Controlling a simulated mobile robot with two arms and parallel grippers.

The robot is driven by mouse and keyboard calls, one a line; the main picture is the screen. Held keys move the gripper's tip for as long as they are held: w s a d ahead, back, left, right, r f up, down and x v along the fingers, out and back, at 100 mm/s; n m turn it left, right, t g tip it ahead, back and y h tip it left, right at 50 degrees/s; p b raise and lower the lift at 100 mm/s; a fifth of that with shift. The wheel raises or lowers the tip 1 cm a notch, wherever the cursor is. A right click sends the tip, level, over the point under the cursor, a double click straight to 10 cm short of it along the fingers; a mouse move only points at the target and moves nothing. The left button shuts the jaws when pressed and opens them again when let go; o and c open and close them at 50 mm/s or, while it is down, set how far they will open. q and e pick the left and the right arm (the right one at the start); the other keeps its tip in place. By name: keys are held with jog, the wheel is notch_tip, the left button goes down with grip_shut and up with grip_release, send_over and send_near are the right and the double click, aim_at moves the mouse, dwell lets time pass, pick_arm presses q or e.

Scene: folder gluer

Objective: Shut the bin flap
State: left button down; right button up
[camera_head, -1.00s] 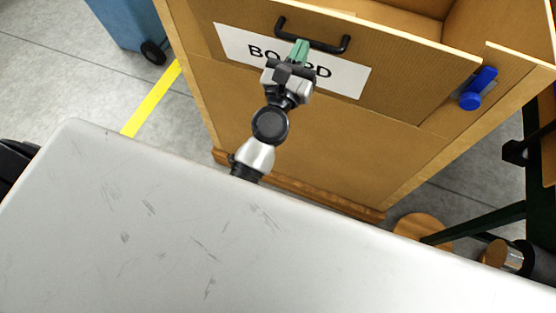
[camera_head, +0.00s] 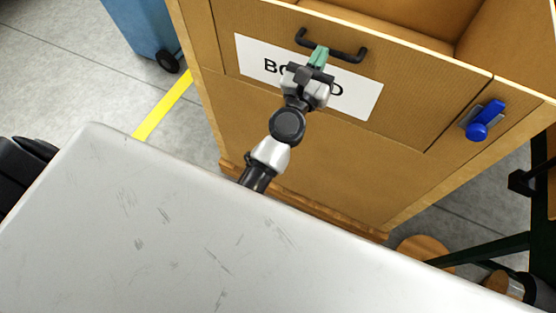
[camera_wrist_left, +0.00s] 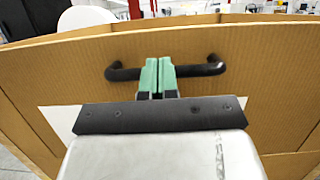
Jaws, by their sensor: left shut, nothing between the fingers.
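The bin flap (camera_head: 410,110) is the brown upper front panel of a tall bin. It stands nearly flush with the bin front, and any small remaining gap is hard to judge. It carries a white label with black letters (camera_head: 362,92) and a black bar handle (camera_head: 348,55). My left gripper (camera_head: 319,57) is shut and empty, its green fingertips at the middle of the handle. In the left wrist view the shut fingertips (camera_wrist_left: 158,76) overlap the handle (camera_wrist_left: 205,70); contact cannot be told. A blue latch (camera_head: 484,121) sits on the bin's right post. My right gripper is out of view.
A pale grey, scuffed surface (camera_head: 130,230) fills the foreground below the bin. A blue wheeled container (camera_head: 142,30) stands at the upper left, beside a yellow floor line (camera_head: 162,105). A dark green frame (camera_head: 480,250) and a round wooden piece (camera_head: 420,250) are at the right.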

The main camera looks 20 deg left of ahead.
pick_arm(q)
jog(key=b+v, duration=0.5)
jog(key=v, duration=0.6)
jog(key=s+d+f+m+g+h, duration=0.15)
jog(key=f+m+g, duration=0.35)
jog(key=f+m, duration=0.9)
jog(key=s+d+f+m+g+h, duration=0.1)
jog(key=s+f+m+g, duration=0.35)
jog(key=f, duration=1.75)
jog(key=s+a+f+m+g, duration=0.2)
jog(key=s+f+m+g, duration=0.1)
jog(key=s+f+m, duration=0.3)
jog(key=s+a+f+m+g, duration=0.2)
jog(key=s+f+m, duration=0.25)
jog(key=f, duration=0.35)
jog(key=s+a+f+m+g+y, duration=0.1)
jog(key=s+a+f+m+g, duration=0.2)
jog(key=s, duration=0.5)
jog(key=s+a+f+m+g+y, duration=0.2)
jog(key=s+a+f+m, duration=0.4)
jog(key=s, duration=0.3)
jog(key=shift+s+f+g, duration=0.25)
jog(key=shift+s+g, duration=0.05)
jog(key=shift+g, duration=0.25)
